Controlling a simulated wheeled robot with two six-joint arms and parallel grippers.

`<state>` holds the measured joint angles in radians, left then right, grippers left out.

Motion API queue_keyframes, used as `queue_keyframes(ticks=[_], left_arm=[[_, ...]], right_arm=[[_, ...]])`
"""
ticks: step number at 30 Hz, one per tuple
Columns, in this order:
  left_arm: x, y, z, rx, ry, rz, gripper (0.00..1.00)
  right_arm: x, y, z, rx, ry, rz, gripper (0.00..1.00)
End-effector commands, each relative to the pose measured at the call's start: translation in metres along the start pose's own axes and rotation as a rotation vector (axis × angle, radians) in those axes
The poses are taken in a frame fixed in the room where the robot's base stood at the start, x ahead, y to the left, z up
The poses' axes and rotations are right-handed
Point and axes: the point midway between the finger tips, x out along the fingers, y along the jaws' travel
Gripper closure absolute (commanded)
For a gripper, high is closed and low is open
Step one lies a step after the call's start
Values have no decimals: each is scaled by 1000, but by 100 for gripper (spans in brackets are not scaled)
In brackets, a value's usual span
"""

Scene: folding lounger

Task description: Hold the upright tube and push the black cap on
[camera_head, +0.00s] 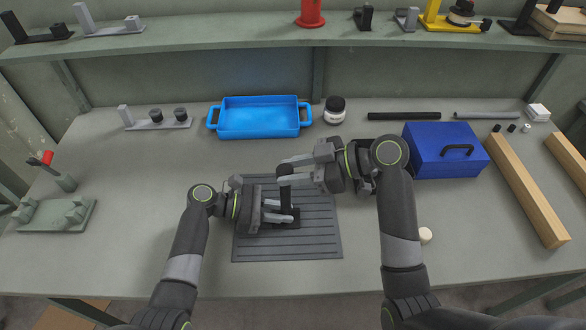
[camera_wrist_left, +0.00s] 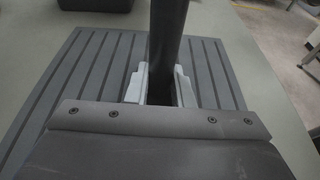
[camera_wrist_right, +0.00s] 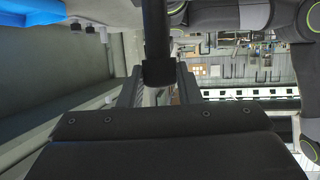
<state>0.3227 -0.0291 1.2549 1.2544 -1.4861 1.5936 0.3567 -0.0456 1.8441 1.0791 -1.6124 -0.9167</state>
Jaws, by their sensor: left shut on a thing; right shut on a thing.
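A dark tube (camera_head: 287,195) stands upright over the grey ribbed mat (camera_head: 325,235). My left gripper (camera_head: 287,212) is shut on the tube low down. In the left wrist view, its pale fingers stand on both sides of the tube (camera_wrist_left: 167,40). My right gripper (camera_head: 285,172) is shut at the tube's top end, above the left one. In the right wrist view, a wider black piece, which looks like the black cap (camera_wrist_right: 158,73), is between its fingers, in line with the tube (camera_wrist_right: 157,30). I cannot tell how far the cap sits on the tube.
A blue tray (camera_head: 258,133) and a black-lidded jar (camera_head: 335,108) stand behind the mat. A blue toolbox (camera_head: 440,160) and a wooden bar (camera_head: 525,190) are to the right. A pale round piece (camera_head: 425,235) lies near my right arm. The front left of the table is clear.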

Motion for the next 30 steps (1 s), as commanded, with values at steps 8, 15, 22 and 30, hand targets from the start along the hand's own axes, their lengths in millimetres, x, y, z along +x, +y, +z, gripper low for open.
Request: queue_keyframes(ticks=[8,15,22,30], left_arm=[[0,0,1,2,-2,0,100],[0,0,1,1,-1,0,100],[0,0,1,1,-1,0,100],[0,0,1,1,-1,0,100]], right_arm=[[0,0,0,0,0,0,90],[0,0,0,0,0,0,56],[0,0,0,0,0,0,44],[-8,1,1,0,-3,2,44]])
